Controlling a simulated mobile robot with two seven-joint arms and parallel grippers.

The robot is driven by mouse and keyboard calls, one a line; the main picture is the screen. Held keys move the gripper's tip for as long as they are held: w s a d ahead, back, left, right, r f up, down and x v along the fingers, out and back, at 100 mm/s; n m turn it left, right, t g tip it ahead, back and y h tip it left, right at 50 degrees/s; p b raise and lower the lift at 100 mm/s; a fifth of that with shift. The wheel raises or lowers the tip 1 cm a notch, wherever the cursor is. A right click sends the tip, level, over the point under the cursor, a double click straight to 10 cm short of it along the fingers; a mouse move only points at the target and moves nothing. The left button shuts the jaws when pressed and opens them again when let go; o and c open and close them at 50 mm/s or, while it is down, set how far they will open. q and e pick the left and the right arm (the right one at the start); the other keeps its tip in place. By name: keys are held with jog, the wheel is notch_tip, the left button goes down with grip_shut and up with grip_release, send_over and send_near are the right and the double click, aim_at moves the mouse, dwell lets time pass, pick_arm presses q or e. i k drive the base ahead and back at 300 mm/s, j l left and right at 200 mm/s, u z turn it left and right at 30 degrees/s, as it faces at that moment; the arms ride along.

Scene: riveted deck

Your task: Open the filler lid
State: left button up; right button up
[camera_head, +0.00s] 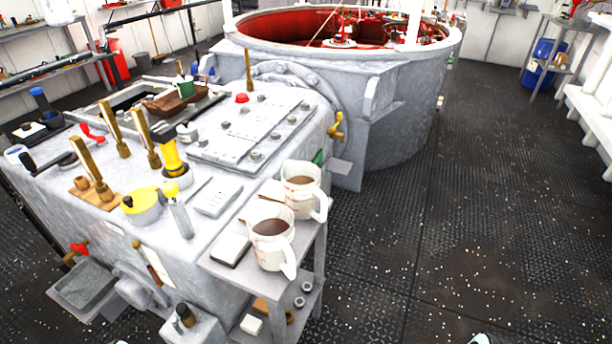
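A grey machine housing (215,170) fills the left half of the view. A round yellow cap (145,205) with a dark knob sits flat on its top near the front edge; it looks shut. It may be the filler lid, but I cannot tell for sure. Neither of my grippers can be made out. Only small pale slivers show at the bottom edge, too little to identify.
Two measuring jugs of brown liquid, one in front (271,247) and one behind (301,190), stand on a small side shelf (300,240). Brass levers (146,137) rise from the housing. A large round tub (385,115) stands behind. The dark deck (480,220) at right is clear.

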aim_at(140, 200)
jog(key=i+l+u, duration=0.15)
jog(key=i+l, duration=0.2)
jog(key=u, duration=1.3)
jog(key=i+j+z, duration=0.1)
jog(key=j+z, duration=0.15)
jog(key=z, duration=0.15)
jog(key=j+z, duration=0.3)
jog(key=z, duration=0.15)
jog(key=j+z, duration=0.4)
jog(key=i+l, duration=0.05)
jog(key=l, duration=0.05)
